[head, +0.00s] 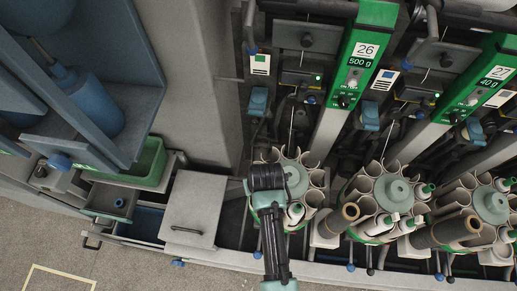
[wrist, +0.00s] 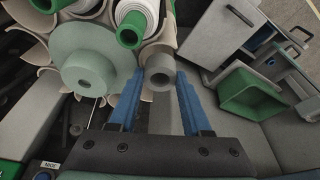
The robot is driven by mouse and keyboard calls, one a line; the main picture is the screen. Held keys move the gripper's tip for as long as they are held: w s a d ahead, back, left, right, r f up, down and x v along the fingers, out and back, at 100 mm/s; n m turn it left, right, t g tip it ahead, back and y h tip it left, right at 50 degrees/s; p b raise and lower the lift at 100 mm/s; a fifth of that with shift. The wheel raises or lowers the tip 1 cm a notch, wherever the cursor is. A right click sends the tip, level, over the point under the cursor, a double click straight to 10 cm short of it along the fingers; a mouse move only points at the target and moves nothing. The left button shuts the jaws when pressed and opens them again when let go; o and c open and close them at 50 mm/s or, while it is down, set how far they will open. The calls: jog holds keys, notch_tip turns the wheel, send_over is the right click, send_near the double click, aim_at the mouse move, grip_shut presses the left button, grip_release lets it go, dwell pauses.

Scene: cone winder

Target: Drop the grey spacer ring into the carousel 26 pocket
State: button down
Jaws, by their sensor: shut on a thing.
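The grey spacer ring (wrist: 160,77) is a short hollow grey cylinder between the blue fingertips of my gripper (wrist: 161,84) in the wrist view. My gripper is shut on it. In the head view my gripper (head: 268,190) is over the left side of the carousel 26 (head: 297,177), below the green panel marked 26 (head: 367,50); its fingertips and the ring are hidden there. The carousel has a round pale green hub and beige pockets around it. In the wrist view the hub (wrist: 83,65) is left of the ring, and pocket walls show just beyond it. I cannot tell the ring's height above the pocket.
Green-and-white bobbins (wrist: 131,20) stand in neighbouring pockets. The carousel under panel 27 (head: 390,190) is at right. A green bin (head: 150,165), a small open drawer (head: 108,203) and a grey box (head: 194,208) are at left. Blue-knobbed levers line the front edge.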

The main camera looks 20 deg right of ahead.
jog(key=shift+f+b, duration=0.5)
jog(key=shift+f, duration=0.45)
jog(key=shift+r+p, duration=0.15)
jog(key=shift+p, duration=0.15)
dwell(0.7)
dwell(0.6)
jog(key=shift+c, duration=1.4)
grip_release()
notch_tip(320, 180, up, 8)
jog(key=p, duration=0.8)
